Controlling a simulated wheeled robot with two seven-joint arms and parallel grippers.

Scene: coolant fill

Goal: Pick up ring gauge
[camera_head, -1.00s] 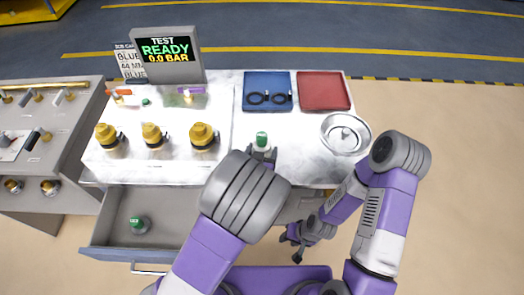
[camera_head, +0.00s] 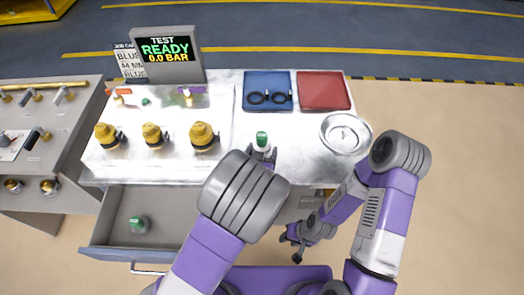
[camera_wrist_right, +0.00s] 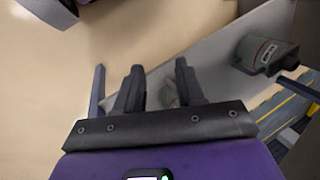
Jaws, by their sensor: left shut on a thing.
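Two black rings with short dark stubs (camera_head: 269,98) lie side by side in the blue tray (camera_head: 247,77); I cannot tell for sure that they are ring gauges. My left gripper (camera_head: 262,151) is shut on a small green-topped piece (camera_head: 262,138) at the bench front, below the blue tray and apart from the rings. The forearm hides part of this gripper. My right gripper (camera_head: 297,254) is low in front of the bench. In the right wrist view its two fingers (camera_wrist_right: 159,78) stand apart with nothing between them.
A red tray (camera_head: 323,91) is empty. A round silver dish (camera_head: 345,134) stands at the bench's right end. Several brass fittings (camera_head: 203,136) stand on the left. An open drawer (camera_head: 180,232) holds another green-topped piece (camera_head: 137,223). The screen (camera_head: 167,51) reads READY, 0.0 BAR.

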